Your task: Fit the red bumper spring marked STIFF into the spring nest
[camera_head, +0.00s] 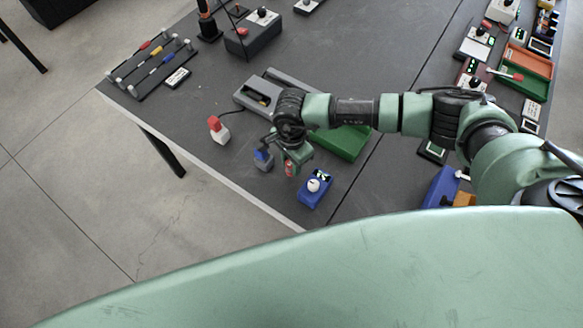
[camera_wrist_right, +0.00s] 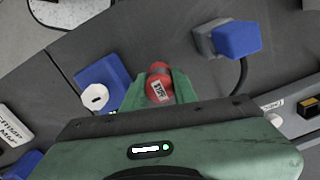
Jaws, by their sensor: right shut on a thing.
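The red bumper spring (camera_wrist_right: 159,84) shows as a red cylinder with a white label in the right wrist view; the label's print is small and turned. My right gripper (camera_wrist_right: 160,92) is shut on it, one green finger on each side. In the head view the right gripper (camera_head: 291,168) is low over the near part of the dark table, and a bit of the red spring shows at its fingertips. I cannot tell for sure which thing is the spring nest. My left gripper is not in view.
A blue box with a white knob (camera_head: 316,186) stands right of the gripper, and a blue-capped grey block (camera_head: 264,160) left of it. A red-capped block (camera_head: 218,131) stands farther left. A green tray (camera_head: 345,144) and grey fixture (camera_head: 247,100) lie behind.

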